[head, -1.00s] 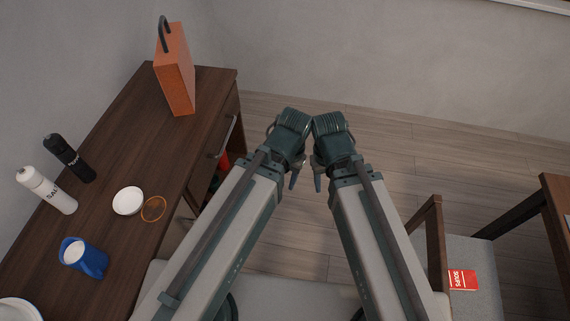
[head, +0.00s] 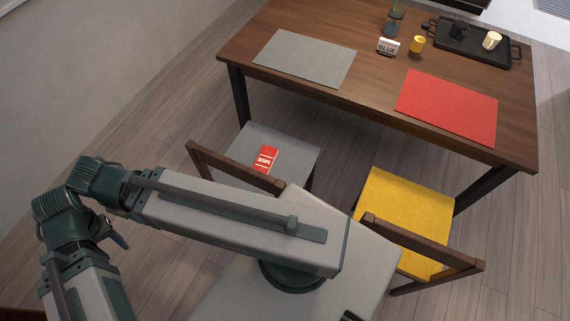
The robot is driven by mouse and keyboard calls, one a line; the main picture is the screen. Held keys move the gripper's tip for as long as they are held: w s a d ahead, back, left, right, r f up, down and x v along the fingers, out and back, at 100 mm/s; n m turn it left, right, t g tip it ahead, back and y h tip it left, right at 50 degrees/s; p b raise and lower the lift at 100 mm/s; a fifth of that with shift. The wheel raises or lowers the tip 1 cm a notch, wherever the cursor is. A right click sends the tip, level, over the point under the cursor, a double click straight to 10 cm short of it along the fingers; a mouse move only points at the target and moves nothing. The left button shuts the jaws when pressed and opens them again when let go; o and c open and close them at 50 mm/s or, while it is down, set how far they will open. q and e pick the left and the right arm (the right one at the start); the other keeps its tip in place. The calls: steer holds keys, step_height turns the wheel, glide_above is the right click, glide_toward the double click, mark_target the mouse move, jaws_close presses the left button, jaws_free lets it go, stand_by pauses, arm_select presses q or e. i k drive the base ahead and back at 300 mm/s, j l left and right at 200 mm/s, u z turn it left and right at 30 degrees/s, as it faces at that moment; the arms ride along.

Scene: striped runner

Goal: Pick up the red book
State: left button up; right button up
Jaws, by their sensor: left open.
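The red book (head: 265,159), with white lettering on its cover, lies flat on the grey seat of a chair (head: 293,153). My left gripper (head: 117,240) shows only as a small part at the lower left, below the folded arm joints; it is open, empty and well away from the book.
A yellow-seated chair (head: 408,211) stands to the right. Floor is clear at left.

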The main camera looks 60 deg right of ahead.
mark_target(266, 158)
steer(key=z, duration=2.4)
steer(key=j+z, duration=0.2)
steer(key=z, duration=0.3)
steer(key=j+z, duration=0.25)
steer(key=z, duration=0.25)
steer(key=j+z, duration=0.2)
steer(key=z, duration=0.3)
steer(key=k+j+z, duration=0.1)
steer(key=z, duration=0.4)
steer(key=k+j+z, duration=0.75)
steer(key=k+j, duration=0.2)
steer(key=k+j+z, duration=0.2)
steer(key=k+z, duration=0.2)
steer(key=k, duration=0.25)
steer(key=k+j, duration=0.15)
steer(key=k, duration=0.4)
steer(key=k+j, duration=0.15)
steer(key=k, duration=0.35)
